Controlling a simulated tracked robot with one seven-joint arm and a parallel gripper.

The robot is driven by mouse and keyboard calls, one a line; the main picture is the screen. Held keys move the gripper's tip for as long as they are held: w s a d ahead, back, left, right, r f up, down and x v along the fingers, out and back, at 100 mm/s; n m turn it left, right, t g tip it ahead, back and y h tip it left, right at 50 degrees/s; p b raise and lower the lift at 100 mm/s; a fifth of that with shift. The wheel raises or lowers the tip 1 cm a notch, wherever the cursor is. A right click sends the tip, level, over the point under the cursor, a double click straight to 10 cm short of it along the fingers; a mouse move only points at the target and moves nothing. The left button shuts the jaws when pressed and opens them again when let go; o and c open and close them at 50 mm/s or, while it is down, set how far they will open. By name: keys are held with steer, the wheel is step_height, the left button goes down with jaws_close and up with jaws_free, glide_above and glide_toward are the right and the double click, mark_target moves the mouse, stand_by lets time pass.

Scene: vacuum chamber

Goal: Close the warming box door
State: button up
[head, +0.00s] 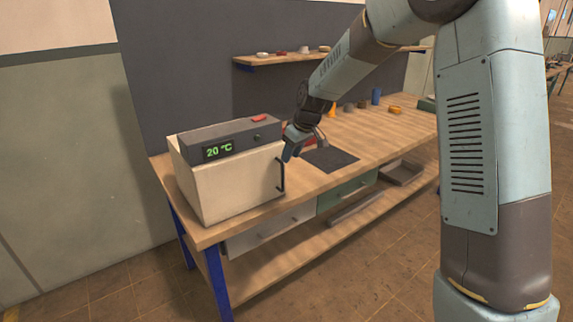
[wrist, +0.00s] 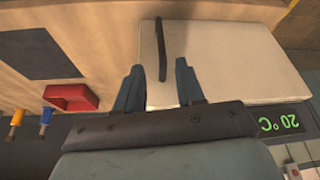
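The warming box (head: 188,190) is cream with a dark control unit on top reading 20 °C, standing at the near left end of the workbench. Its pale door (head: 238,185) faces front, with a dark bar handle (head: 281,175) near its right edge. The door looks shut or nearly so; I cannot tell if a gap remains. My gripper (head: 288,154) is beside the handle's upper end. In the wrist view my gripper (wrist: 157,80) is open, with the handle (wrist: 160,50) reaching between its fingertips, nearer the right finger. Contact is not clear. The door (wrist: 220,55) fills the right side.
The wooden workbench (head: 395,135) holds a dark mat (head: 330,159) and a red bin (wrist: 70,97) beyond the box. Several small items stand farther back. A wall shelf (head: 285,59) hangs behind. Floor in front is clear.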

steer(key=shift+v, duration=1.2)
steer(key=shift+r, duration=0.1)
steer(key=s+d+r+m+t+h, duration=0.1)
steer(key=s+d+r+m, duration=0.1)
steer(key=s+d+r, duration=0.6)
steer(key=s+d+r+m+h, duration=0.1)
steer(key=s+d+m, duration=0.1)
steer(key=s+d, duration=0.3)
steer(key=s+d+r+m+t, duration=0.1)
steer(key=s+d, duration=0.5)
steer(key=s, duration=0.8)
steer(key=s+d+r+m+h, duration=0.1)
steer(key=s+d+r+m, duration=0.2)
steer(key=s, duration=0.6)
steer(key=shift+s+d+m+t+h, duration=0.3)
steer(key=shift+d+m+t, duration=0.1)
steer(key=shift+d+m, duration=0.85)
